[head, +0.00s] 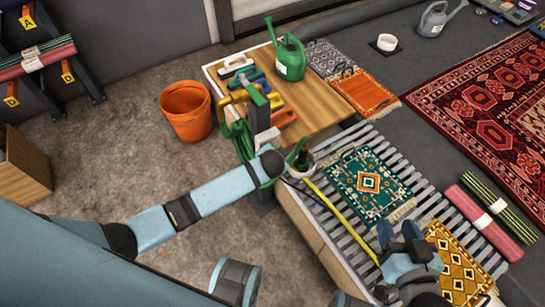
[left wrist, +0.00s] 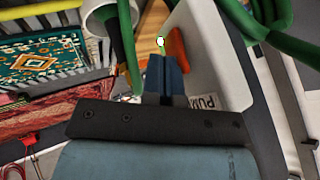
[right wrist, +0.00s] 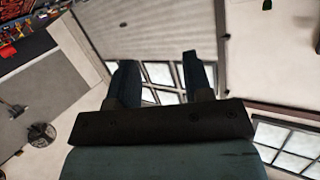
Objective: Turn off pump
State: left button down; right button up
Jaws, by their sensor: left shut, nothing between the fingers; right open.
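In the left wrist view, a pale box (left wrist: 215,55) with a partly hidden label reading "PUM" fills the right side. An orange-red lever-like part (left wrist: 177,46) shows by the box's left side. My left gripper (left wrist: 167,60) is shut and empty; its fingertips are close beside the orange part, but I cannot tell whether they touch it. In the head view my left arm reaches to the grey post (head: 259,108) by the slatted bench, and its fingers are hard to make out. My right gripper (head: 413,232) is open and empty above the bench's front right.
Green hose (head: 240,140) loops around the post. A wooden table (head: 318,110) with a green watering can (head: 289,58) stands behind. An orange bucket (head: 187,110) is at left. A green rug (head: 345,187) and a yellow rug (head: 446,250) lie on the slats (head: 420,185).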

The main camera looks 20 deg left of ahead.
pick_arm(q)
jog(key=shift+w+a, duration=0.15)
jog(key=shift+a, duration=0.05)
pick_arm(e)
jog(key=shift+w+a+r, duration=0.4)
jog(key=shift+w+r, duration=0.1)
jog(key=shift+f, duration=0.1)
pick_arm(q)
jog(key=shift+r, duration=0.1)
pick_arm(e)
jog(key=shift+s, duration=0.1)
